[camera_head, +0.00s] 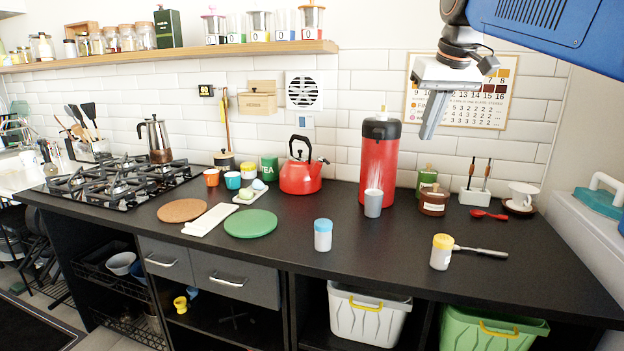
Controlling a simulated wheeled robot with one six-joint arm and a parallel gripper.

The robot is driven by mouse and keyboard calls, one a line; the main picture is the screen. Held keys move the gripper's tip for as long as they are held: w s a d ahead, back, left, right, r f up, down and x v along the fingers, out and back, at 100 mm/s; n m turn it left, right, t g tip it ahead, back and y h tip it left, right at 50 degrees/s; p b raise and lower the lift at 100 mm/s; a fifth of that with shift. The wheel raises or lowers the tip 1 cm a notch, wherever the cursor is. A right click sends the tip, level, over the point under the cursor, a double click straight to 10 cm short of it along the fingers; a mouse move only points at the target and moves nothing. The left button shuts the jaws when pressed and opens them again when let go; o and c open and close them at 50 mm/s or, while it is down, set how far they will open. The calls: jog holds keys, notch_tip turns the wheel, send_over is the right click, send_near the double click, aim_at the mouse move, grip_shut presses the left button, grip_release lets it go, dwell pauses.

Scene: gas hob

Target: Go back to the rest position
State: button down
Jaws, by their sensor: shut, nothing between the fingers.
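My gripper (434,114) hangs at the upper right, in front of the wall calendar and well above the black counter (385,248). Its fingers point down, are shut together and hold nothing. My blue arm link enters from the top right corner. The gripper touches nothing on the counter.
Below stand a red dispenser (379,160), grey cup (373,203), brown jar (432,200), blue-lidded shaker (323,236) and yellow-lidded shaker (441,252). A red kettle (300,177) and gas hob (115,183) are further left. A shelf (180,56) runs along the wall. Air around the gripper is clear.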

jog(key=s+d+f, duration=0.1)
jog(key=s+f, duration=1.3)
jog(key=f, duration=0.3)
jog(key=s+d+f+m, duration=0.1)
jog(key=s+d+f, duration=0.1)
jog(key=s+f, duration=1.3)
notch_tip(320, 180, down, 3)
jog(key=shift+d+f+h, duration=0.2)
jog(key=shift+d+h, duration=0.1)
